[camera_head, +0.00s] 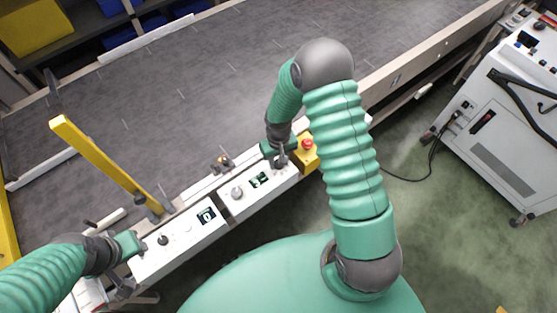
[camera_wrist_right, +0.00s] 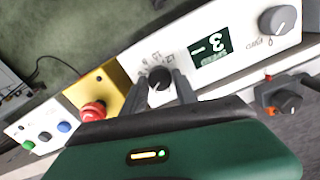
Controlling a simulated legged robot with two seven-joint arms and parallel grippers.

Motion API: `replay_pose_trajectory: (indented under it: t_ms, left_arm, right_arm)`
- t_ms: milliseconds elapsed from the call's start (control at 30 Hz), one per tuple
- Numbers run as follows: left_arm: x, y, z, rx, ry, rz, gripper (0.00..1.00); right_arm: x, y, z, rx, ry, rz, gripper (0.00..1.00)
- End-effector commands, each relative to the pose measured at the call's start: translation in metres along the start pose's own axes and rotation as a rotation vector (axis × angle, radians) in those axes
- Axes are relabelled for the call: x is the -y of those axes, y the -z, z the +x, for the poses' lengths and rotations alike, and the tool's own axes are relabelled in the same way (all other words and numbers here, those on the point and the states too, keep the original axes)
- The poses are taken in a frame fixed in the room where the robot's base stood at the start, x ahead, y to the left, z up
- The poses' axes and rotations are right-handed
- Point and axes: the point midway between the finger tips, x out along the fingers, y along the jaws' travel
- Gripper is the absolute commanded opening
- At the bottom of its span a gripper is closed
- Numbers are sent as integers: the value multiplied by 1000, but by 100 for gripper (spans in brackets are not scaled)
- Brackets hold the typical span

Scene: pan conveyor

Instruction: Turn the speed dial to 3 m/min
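The speed dial is a small black knob (camera_wrist_right: 159,78) with scale marks around it, on a white control panel in the right wrist view. My right gripper (camera_wrist_right: 160,80) has one finger on each side of this knob; whether both touch it is unclear. Beside the knob, a dark display (camera_wrist_right: 212,47) is labelled SPEED and shows a 3. In the head view my right gripper (camera_head: 281,160) is at the right end of the panel (camera_head: 240,206) and hides the knob. My left gripper (camera_head: 136,257) is near the left panel; its fingers are unclear.
A red emergency button (camera_wrist_right: 93,112) on a yellow box (camera_wrist_right: 104,83) sits beside the right gripper. A grey knob (camera_wrist_right: 277,20) marked FWD is on the same panel. The left panel (camera_head: 180,236) has a black knob and display. A yellow bar (camera_head: 105,160) rises by the conveyor belt (camera_head: 190,90).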

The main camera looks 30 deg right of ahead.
Motion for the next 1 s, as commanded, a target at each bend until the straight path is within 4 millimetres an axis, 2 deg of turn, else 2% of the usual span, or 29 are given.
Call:
replay_pose_trajectory:
  t_ms: [33,133,400,533,667,900,1000]
  left_arm:
    - [0,0,0,0,0,0,36]
    - [0,0,0,0,0,0,36]
    - [0,0,0,0,0,0,36]
    - [0,0,0,0,0,0,36]
    - [0,0,1,0,0,0,36]
    - [0,0,1,0,0,0,36]
    - [0,0,1,0,0,0,36]
  right_arm:
    - [0,0,0,0,0,0,43]
    - [0,0,0,1,0,1,54]
    - [0,-1,0,2,0,1,54]
    - [0,0,-11,0,0,1,54]
    - [0,1,-41,-4,0,2,54]
    - [0,1,-113,-4,-1,1,54]
    - [0,2,-138,-3,0,1,54]
